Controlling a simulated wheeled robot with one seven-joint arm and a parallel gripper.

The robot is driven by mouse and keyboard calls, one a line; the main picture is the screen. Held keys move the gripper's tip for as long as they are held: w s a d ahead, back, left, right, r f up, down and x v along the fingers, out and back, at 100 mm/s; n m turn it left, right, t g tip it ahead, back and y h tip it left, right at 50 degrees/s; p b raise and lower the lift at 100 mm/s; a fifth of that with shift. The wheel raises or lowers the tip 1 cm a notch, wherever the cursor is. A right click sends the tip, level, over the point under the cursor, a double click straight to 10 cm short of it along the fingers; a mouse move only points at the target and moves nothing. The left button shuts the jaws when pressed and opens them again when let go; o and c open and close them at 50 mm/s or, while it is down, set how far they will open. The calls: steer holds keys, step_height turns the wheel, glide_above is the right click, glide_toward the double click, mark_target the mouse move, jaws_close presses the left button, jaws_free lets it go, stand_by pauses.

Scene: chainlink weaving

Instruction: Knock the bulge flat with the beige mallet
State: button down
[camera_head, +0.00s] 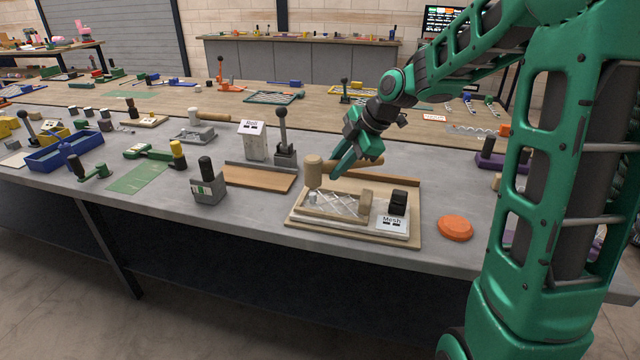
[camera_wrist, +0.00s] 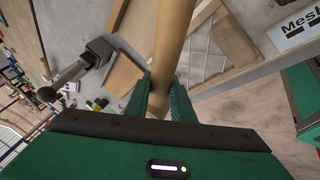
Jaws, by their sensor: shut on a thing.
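My gripper (camera_head: 338,170) is shut on the handle of the beige mallet (camera_head: 313,170). The handle runs between the fingers in the wrist view (camera_wrist: 172,45). The mallet's round head hangs to the left of the fingers, just above the far left part of the wooden mesh frame (camera_head: 330,216). The wire mesh (camera_head: 345,204) lies inside the frame and also shows in the wrist view (camera_wrist: 205,55). A small grey raised spot (camera_head: 312,198) stands at the mesh's left end, below the mallet head. I cannot tell for sure that it is the bulge.
A "Mesh" label (camera_head: 392,221) and a black block (camera_head: 398,203) are at the board's right. An orange disc (camera_head: 455,228) lies further right. A grey lever tool (camera_head: 284,150) and a wooden plate (camera_head: 258,178) stand to the left. The bench front is clear.

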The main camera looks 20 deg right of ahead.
steer(key=shift+r, duration=2.3)
